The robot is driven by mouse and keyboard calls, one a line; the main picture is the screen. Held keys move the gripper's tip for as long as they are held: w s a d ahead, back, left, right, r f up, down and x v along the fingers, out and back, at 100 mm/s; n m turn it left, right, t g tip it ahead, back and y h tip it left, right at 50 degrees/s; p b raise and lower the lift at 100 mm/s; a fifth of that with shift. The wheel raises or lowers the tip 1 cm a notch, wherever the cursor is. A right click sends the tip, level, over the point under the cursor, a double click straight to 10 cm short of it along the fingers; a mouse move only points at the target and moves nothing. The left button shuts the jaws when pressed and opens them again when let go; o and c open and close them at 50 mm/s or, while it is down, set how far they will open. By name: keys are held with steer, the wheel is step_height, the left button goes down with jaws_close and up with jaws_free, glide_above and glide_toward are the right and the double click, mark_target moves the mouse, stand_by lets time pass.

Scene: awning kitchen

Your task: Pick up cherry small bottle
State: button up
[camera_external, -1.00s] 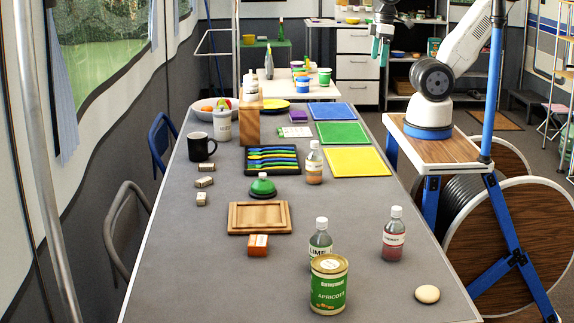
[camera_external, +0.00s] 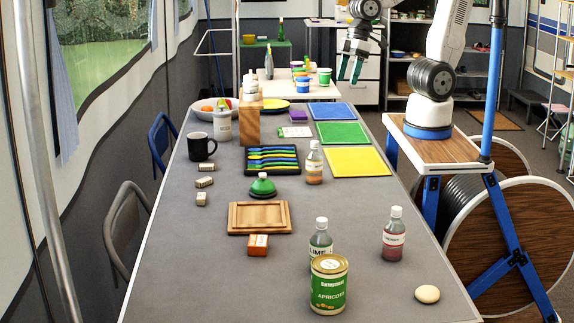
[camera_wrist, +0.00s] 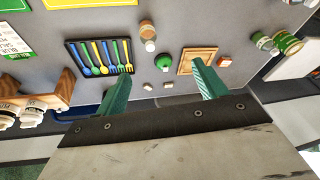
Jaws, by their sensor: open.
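The cherry small bottle (camera_external: 394,235) stands upright at the right of the grey table, with a white cap, a pale label and dark red contents. I cannot make it out for certain in the wrist view. My gripper (camera_external: 350,68) is open and empty, high at the back, beyond the coloured mats and far from the bottle. In the wrist view my gripper (camera_wrist: 160,72) shows two green fingers spread wide, with nothing between them.
A lime bottle (camera_external: 320,240) and an apricot can (camera_external: 328,285) stand left of the cherry bottle. A round pale object (camera_external: 427,294) lies in front. Another small bottle (camera_external: 314,163) stands by the cutlery tray (camera_external: 249,169). The table around the cherry bottle is clear.

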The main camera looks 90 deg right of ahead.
steer(key=w+a+f+n+y, duration=0.1)
steer(key=w+a+f, duration=0.15)
steer(key=a, duration=0.45)
steer(key=w+a+f+n+y, duration=0.15)
steer(key=a+f, duration=0.25)
steer(key=a, duration=0.4)
steer(key=n+t+y, duration=0.2)
steer(key=n+t, duration=0.1)
glide_toward(393, 239)
steer(key=w+d+f, duration=0.1)
steer(key=d+f, duration=0.2)
steer(key=w+d+f, duration=0.1)
steer(key=d+f, duration=0.1)
steer(key=shift+w+d, duration=0.2)
steer(key=shift+w, duration=0.2)
steer(key=s+a+t+y, duration=0.2)
steer(key=s+a+t, duration=0.1)
steer(key=shift+s+a+f, duration=0.25)
steer(key=shift+s+a+r+t, duration=0.1)
steer(key=shift+s+a+t, duration=0.1)
steer(key=shift+s+t, duration=0.1)
steer(key=shift+a, duration=0.15)
steer(key=shift+w+a+y, duration=0.25)
steer(key=shift+w, duration=0.1)
steer(key=x, duration=0.6)
steer(key=shift+w+f, duration=0.35)
steer(key=c, duration=1.1)
